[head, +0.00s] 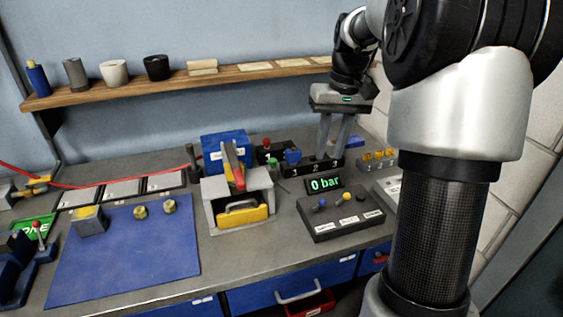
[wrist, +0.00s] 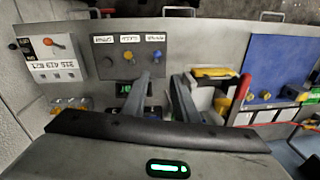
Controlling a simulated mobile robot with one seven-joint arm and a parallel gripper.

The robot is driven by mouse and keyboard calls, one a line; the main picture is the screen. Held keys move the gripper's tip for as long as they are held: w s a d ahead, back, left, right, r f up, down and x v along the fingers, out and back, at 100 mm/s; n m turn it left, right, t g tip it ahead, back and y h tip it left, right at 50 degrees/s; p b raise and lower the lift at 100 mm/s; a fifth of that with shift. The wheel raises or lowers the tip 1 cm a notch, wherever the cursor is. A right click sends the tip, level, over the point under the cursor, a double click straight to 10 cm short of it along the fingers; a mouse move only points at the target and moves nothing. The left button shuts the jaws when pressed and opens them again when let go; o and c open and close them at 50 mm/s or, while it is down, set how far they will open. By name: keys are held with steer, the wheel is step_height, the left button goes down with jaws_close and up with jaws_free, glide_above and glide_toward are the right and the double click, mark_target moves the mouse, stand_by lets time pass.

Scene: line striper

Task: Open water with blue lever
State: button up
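The blue lever (head: 322,202) is the left one of three on a dark control panel (head: 345,224), beside a yellow lever (head: 344,194) and a dark one (head: 362,190). Small white labels lie in front of them. A display (head: 325,184) behind the panel reads 0 bar. In the wrist view the blue lever (wrist: 157,55) is at the panel's right end, beyond my fingertips. My gripper (head: 331,156) points down behind the display, near a numbered dark block. In the wrist view my gripper (wrist: 162,80) has its fingers apart, with nothing held between them.
A grey stand with a yellow handle (head: 243,214) is left of the panel, before a blue box (head: 225,147). A blue mat (head: 125,255) with small parts lies farther left. A wooden shelf (head: 130,90) holds cups. Drawers are below the bench's front edge.

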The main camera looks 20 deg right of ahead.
mark_target(321, 203)
steer(key=f, duration=1.2)
steer(key=f+b, duration=0.1)
steer(key=f, duration=0.5)
steer(key=shift+w+a+f, duration=0.1)
steer(key=shift+a+f, duration=0.2)
steer(key=shift+a, duration=0.1)
jaws_close()
